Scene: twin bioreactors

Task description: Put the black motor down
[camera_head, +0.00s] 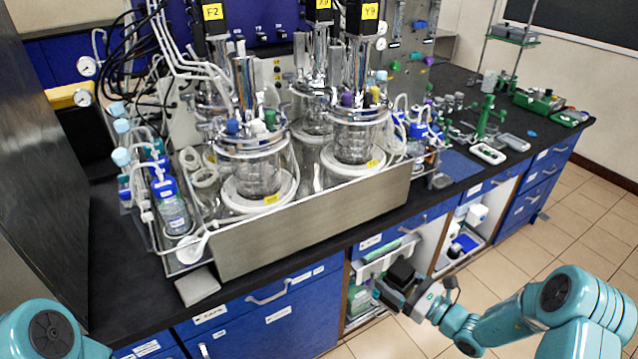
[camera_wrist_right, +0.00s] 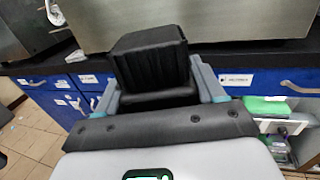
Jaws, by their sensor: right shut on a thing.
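The black motor (camera_head: 402,272) is a ribbed dark block. It is held up in front of the bench's cabinets, below the height of the worktop. My right gripper (camera_head: 392,290) is shut on it. In the right wrist view the motor (camera_wrist_right: 150,62) sits between the two grey fingers of the right gripper (camera_wrist_right: 158,88), and its lower part is partly hidden by the gripper's dark front. Of my left arm only a teal joint shows at the lower left; its gripper is out of view.
The black worktop (camera_head: 120,262) carries a steel tray (camera_head: 310,222) with glass bioreactors, tubing and bottles. Motors with yellow labels top the vessels. A blue mat (camera_head: 455,165) lies right of the tray. An open cabinet (camera_head: 432,243) with bottles is behind the gripper. Tiled floor is clear at right.

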